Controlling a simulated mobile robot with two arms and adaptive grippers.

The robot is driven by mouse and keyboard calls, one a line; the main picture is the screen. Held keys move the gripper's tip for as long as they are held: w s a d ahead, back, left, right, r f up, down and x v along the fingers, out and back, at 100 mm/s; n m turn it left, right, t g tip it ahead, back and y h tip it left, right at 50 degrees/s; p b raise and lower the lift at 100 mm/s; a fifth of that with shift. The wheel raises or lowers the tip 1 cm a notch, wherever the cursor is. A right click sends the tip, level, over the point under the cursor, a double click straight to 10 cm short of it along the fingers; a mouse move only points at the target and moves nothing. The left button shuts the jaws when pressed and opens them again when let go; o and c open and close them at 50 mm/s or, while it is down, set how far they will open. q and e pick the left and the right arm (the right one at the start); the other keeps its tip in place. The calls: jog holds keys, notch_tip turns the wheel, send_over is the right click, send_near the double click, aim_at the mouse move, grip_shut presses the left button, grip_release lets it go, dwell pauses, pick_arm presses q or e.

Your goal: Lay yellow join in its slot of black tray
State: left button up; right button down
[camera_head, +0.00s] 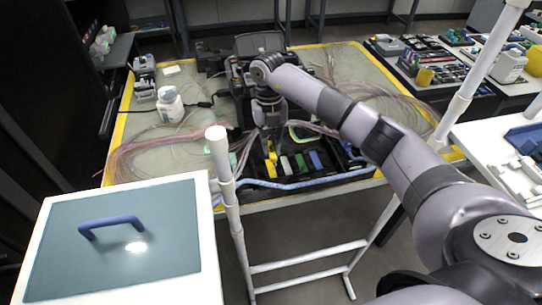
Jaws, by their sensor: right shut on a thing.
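My right gripper (270,145) points down over the near middle of the worktable, at the black tray (345,172). It is shut on the yellow join (273,158), which shows just below the fingers at the tray's left part. I cannot tell whether the join touches the tray. White, green and blue pieces stand in a row in the tray to the right of the join. The fingers are small and partly hidden by the gripper body. My left gripper is not in view.
The worktable (190,85) carries bundles of thin pink fibres (150,155) and a white bottle (170,104). A dark machine (258,45) stands behind the gripper. A white rail frame (226,190) and a blue-handled box (125,255) stand in front.

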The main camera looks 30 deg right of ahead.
aim_at(271, 169)
notch_tip(271, 169, down, 6)
jog(key=shift+r, duration=0.25)
jog(key=shift+f, duration=0.65)
jog(key=c, duration=1.6)
grip_release()
